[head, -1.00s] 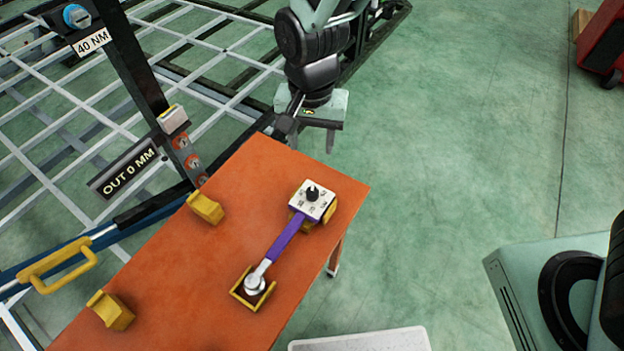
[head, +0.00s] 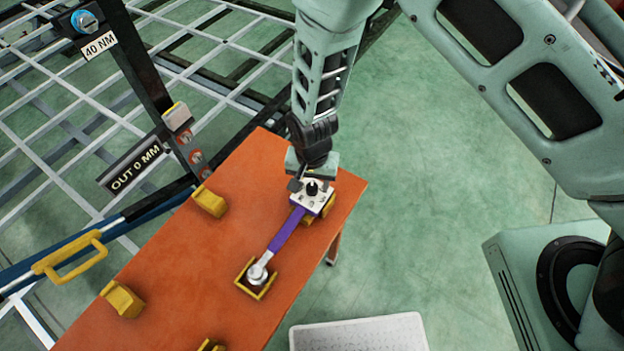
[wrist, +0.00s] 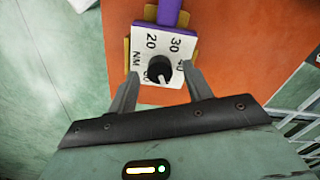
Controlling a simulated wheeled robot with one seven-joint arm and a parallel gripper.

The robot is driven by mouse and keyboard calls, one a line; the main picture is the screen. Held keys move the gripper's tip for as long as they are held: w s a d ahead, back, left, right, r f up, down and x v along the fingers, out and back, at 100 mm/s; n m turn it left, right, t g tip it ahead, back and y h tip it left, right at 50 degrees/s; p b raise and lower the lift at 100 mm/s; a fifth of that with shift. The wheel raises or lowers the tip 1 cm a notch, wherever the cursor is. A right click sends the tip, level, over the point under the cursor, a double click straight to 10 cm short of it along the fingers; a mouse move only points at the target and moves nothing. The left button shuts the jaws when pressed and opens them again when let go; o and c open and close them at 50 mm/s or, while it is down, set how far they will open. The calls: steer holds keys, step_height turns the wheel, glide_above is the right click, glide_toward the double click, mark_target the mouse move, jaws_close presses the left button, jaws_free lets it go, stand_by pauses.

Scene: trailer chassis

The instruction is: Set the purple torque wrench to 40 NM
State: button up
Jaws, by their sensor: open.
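The purple torque wrench (head: 286,232) lies on the orange table, its ratchet end in a yellow holder. Its white dial plate (head: 304,199) sits over another yellow holder. In the wrist view the dial plate (wrist: 147,42) shows 20, 30, 40 and NM; a lower number is partly hidden. The black knob (wrist: 159,68) has a pale mark toward the bottom of the picture; I cannot tell its exact setting. My gripper (wrist: 161,73) is open, its fingertips on either side of the knob, apart from it. In the head view my gripper (head: 313,178) is at the dial.
The orange table (head: 205,270) carries other yellow holders (head: 208,201) (head: 122,299). A "40 NM" label (head: 99,45) is on a dark post beside a blue bolt (head: 84,20). The white chassis frame (head: 75,120) lies behind at left. Green floor right of the table is open.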

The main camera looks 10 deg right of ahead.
steer(key=shift+f, duration=0.35)
steer(key=c, duration=1)
steer(key=n+b, duration=0.2)
steer(key=shift+f+n, duration=0.1)
steer(key=shift+n, duration=0.3)
steer(key=n+b, duration=0.1)
steer(key=n, duration=0.1)
steer(key=shift+n+b, duration=0.4)
steer(key=n+b, duration=0.2)
steer(key=n, duration=0.4)
steer(key=shift+b, duration=0.35)
